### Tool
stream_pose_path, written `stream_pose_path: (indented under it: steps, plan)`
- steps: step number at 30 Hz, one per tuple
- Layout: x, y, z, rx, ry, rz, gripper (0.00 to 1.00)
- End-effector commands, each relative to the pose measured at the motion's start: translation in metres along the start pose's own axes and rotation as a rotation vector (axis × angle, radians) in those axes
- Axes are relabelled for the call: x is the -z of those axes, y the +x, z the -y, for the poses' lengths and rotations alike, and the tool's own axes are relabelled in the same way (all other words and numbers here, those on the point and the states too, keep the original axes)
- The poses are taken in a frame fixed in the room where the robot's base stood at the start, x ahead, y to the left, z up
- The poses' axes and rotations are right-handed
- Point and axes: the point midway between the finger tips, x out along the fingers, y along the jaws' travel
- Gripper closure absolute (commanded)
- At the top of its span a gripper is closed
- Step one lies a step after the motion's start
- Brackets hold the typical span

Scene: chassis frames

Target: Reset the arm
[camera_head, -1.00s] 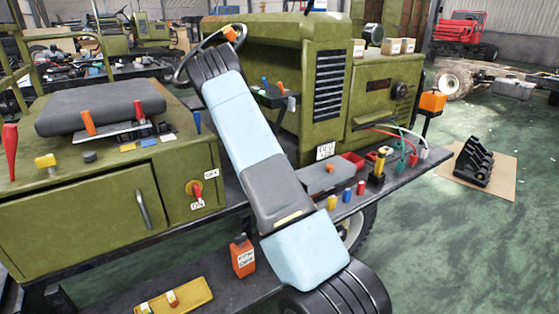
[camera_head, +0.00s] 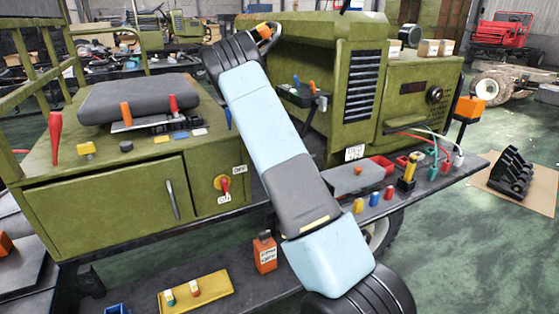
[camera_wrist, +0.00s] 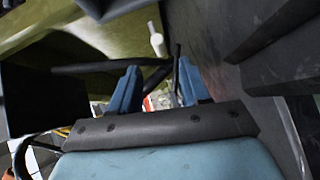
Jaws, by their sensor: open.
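My arm (camera_head: 268,120) crosses the middle of the head view, from the lower right up to a dark wrist joint in front of the olive vehicle's hood. My gripper is not clearly visible there. In the wrist view, the two blue fingers of my gripper (camera_wrist: 157,84) stand apart with nothing seen held between them. Beyond them are a dark bar and a pale rod (camera_wrist: 157,40), close to an olive surface. Whether the fingers touch anything cannot be told.
The olive vehicle (camera_head: 110,205) fills the middle, with a seat (camera_head: 135,100), a control box and a side shelf (camera_head: 440,182) carrying small coloured parts. A lower step holds a yellow tray (camera_head: 190,292) and an orange can (camera_head: 265,254).

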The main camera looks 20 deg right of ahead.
Motion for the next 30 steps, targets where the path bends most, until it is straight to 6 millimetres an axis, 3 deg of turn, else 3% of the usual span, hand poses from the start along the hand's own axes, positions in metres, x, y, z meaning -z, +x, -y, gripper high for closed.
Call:
stream_pose_path:
  steps: [8, 14, 23, 30]
  plan:
    - [0.004, -0.002, -0.004, 0.020, 0.032, -0.001, 0.54]
    - [0.021, -0.013, -0.023, 0.132, 0.189, -0.005, 0.54]
    - [0.055, -0.050, -0.061, 0.350, 0.450, -0.020, 0.54]
    - [0.077, -0.093, -0.096, 0.520, 0.613, -0.034, 0.54]
